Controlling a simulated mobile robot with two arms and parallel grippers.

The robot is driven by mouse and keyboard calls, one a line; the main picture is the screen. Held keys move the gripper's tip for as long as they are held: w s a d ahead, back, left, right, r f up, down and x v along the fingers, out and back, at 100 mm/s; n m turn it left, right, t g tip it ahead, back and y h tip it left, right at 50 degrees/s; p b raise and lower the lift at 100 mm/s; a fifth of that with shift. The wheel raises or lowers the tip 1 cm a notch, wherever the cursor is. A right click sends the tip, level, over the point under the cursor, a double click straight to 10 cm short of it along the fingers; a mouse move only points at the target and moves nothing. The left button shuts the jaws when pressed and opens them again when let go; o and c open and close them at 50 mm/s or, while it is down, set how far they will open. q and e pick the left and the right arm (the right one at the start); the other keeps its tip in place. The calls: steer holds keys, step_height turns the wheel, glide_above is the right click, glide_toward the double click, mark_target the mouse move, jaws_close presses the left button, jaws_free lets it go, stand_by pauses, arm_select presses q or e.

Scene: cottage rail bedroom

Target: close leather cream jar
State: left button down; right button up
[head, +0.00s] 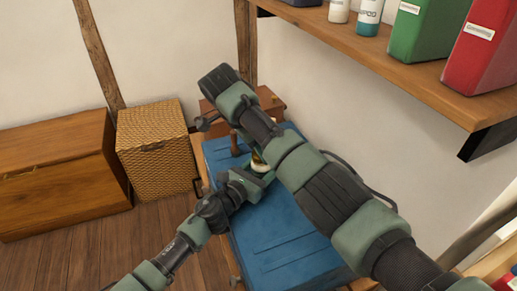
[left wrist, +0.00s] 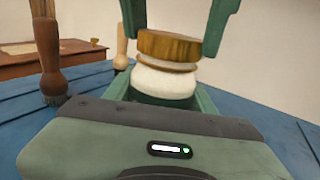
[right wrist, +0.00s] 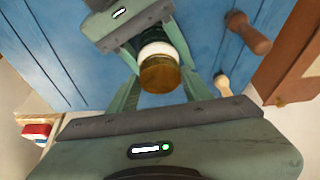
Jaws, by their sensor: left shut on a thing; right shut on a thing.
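The leather cream jar (left wrist: 163,84) has a white body and stands upright between the fingers of my left gripper (left wrist: 163,100), which is shut on it. Its brown-gold lid (left wrist: 170,44) is over the jar mouth, slightly tilted, with a pale band below it. I cannot tell whether it is seated. My right gripper (right wrist: 160,82) is shut on the lid from above; the lid (right wrist: 160,74) also shows between its fingers in the right wrist view. In the head view the jar (head: 258,163) is partly hidden by my right arm.
The blue tabletop (head: 285,235) lies below. A brush with a wooden handle (left wrist: 50,60) stands close by, with another pale handle (left wrist: 121,45) behind. A shelf (head: 400,70) with bottles and binders overhangs at right. A woven basket (head: 157,150) and a wooden chest (head: 60,170) stand left.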

steer(key=shift+w, duration=0.1)
steer(key=o, duration=1.3)
steer(key=shift+r, duration=2.3)
steer(key=shift+c, duration=0.3)
